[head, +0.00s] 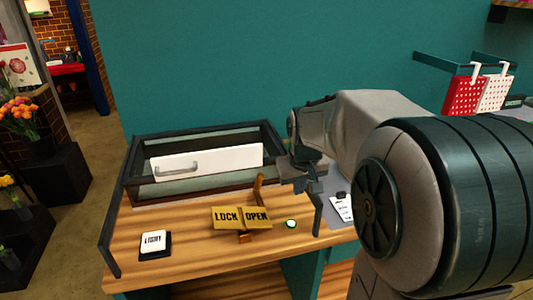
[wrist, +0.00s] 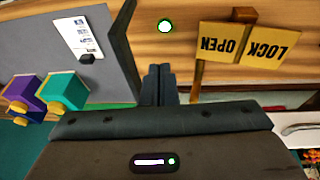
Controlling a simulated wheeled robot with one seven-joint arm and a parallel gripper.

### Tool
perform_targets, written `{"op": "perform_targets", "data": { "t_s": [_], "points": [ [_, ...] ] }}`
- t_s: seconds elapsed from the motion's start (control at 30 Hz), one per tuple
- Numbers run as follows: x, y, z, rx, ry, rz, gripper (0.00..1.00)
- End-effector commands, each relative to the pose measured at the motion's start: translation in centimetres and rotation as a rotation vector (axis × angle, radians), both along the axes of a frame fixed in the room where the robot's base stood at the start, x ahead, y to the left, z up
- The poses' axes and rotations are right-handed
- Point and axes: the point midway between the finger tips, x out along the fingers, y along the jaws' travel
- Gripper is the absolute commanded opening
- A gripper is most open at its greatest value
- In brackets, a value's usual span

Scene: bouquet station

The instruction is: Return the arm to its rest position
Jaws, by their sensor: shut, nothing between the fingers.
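My gripper (head: 313,187) is above the right part of the wooden workbench (head: 190,228), at the end of my bent arm. It is shut and empty, and its two fingertips (wrist: 158,82) touch each other in the wrist view. It is apart from the yellow LOCK/OPEN sign (head: 228,216), which is to its lower left in the head view. The sign also shows at the upper right of the wrist view (wrist: 222,40). A wooden lever (head: 258,188) stands behind the sign. My arm hides part of the bench's right side.
A glass-sided case with a white handled panel (head: 225,157) stands at the back of the bench. A labelled white block (head: 153,243), a green-lit button (head: 292,224) and a paper sheet (head: 341,207) are on top. Purple (wrist: 22,88) and teal boxes (wrist: 62,88) show in the wrist view.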

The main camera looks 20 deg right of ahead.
Motion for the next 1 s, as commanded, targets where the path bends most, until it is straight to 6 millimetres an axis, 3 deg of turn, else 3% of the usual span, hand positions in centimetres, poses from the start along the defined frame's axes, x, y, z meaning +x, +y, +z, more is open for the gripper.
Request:
{"op": "perform_targets", "data": {
  "t_s": [0.13,0.23,0.5,0.7,0.83,1.0],
  "points": [
    [-0.9,0.6,0.2,0.004,-0.001,0.003,0.00],
    [-2.9,1.8,0.4,0.014,-0.001,0.008,0.00],
    [-12.2,6.3,-0.3,0.058,0.009,0.024,0.00],
    [-17.0,7.9,-1.7,0.077,0.020,0.029,0.00],
    [-18.3,8.2,-2.2,0.082,0.024,0.030,0.00],
    [-18.5,8.3,-2.3,0.083,0.025,0.029,0.00]
  ]
}}
